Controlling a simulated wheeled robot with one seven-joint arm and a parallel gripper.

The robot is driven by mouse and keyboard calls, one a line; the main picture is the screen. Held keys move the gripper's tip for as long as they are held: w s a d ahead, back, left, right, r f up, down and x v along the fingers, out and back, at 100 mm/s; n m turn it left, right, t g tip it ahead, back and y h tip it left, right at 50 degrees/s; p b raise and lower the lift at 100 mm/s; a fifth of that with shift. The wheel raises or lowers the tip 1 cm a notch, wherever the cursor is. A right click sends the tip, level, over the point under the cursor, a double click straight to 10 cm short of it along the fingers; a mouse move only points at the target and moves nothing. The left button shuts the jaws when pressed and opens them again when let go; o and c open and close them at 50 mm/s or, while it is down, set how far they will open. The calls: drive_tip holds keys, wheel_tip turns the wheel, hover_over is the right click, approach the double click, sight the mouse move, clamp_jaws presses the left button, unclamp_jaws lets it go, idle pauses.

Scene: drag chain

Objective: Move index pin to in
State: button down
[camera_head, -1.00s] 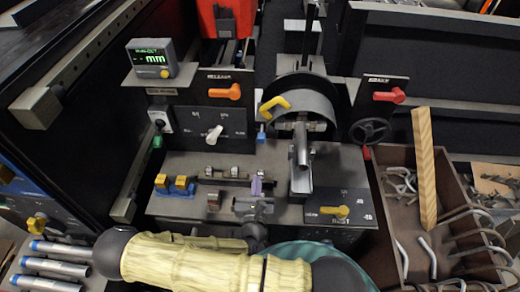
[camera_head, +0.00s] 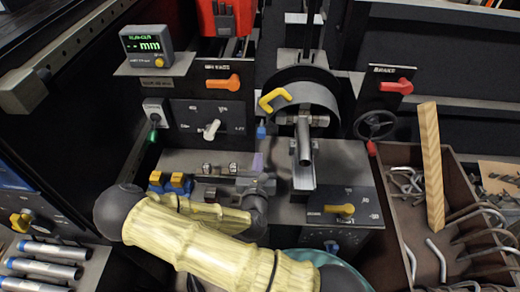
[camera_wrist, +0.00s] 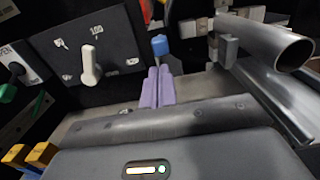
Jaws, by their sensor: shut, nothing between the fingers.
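A small blue knob (camera_head: 261,132), probably the index pin, sits at the left of the round clamp head (camera_head: 302,100). In the wrist view the blue knob (camera_wrist: 160,45) stands just beyond my fingertips, on a pale mount. My gripper (camera_head: 257,160) has slim purple fingers pressed together with nothing between them. In the wrist view my gripper (camera_wrist: 158,72) points at the knob, with a small apparent gap; I cannot tell whether they touch. No in or out marking of the pin is readable.
A steel tube (camera_head: 304,145) runs out of the clamp head to the right of my gripper. A panel with a white selector (camera_head: 212,130) is at the left. A yellow lever (camera_head: 340,209) is at the lower right. A bin of bent tubes (camera_head: 400,235) stands further right.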

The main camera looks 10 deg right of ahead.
sight(261, 136)
drive_tip(key=shift+f+b+x, duration=0.2)
drive_tip(key=shift+b+x, duration=1.35)
drive_tip(key=shift+b, duration=0.05)
drive_tip(key=x, duration=0.3)
drive_tip(key=shift+w+d+r+p, duration=0.15)
drive_tip(key=shift+w+r+p, duration=0.05)
drive_tip(key=shift+r+p, duration=0.1)
drive_tip(key=shift+w+d, duration=0.1)
drive_tip(key=shift+w, duration=0.25)
drive_tip(key=shift+w, duration=0.1)
drive_tip(key=p+x, duration=0.1)
drive_tip(key=x, duration=0.1)
drive_tip(key=shift+w+d, duration=0.1)
drive_tip(key=shift+w, duration=0.15)
drive_tip(key=shift+r, duration=0.1)
drive_tip(key=shift+s, duration=0.1)
